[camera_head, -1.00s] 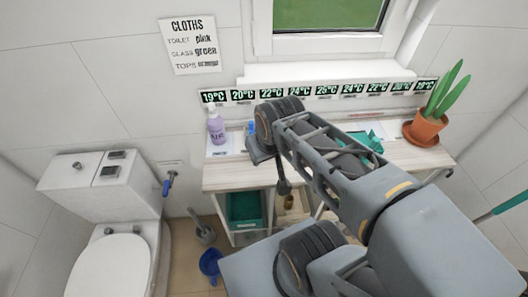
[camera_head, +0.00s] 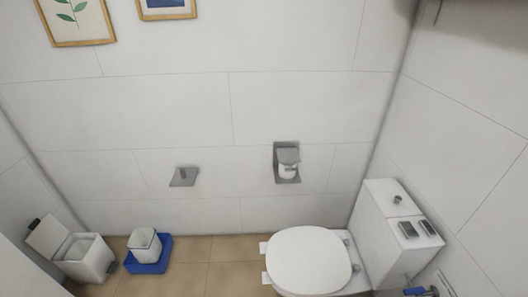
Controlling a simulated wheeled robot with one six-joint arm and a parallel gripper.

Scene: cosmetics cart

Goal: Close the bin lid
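A white bin (camera_head: 88,260) stands on the floor at the lower left, near the left wall. Its lid (camera_head: 47,237) is raised and tilted back to the left, with a dark piece at its upper edge. The bin's opening faces up. My gripper is not in view, and none of my arm shows in this frame.
Right of the bin, a white container (camera_head: 144,244) stands on a blue base (camera_head: 149,262). A white toilet (camera_head: 310,258) with its seat lid down stands at the right. A paper holder (camera_head: 287,163) is on the wall. Tan floor (camera_head: 210,268) lies clear between container and toilet.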

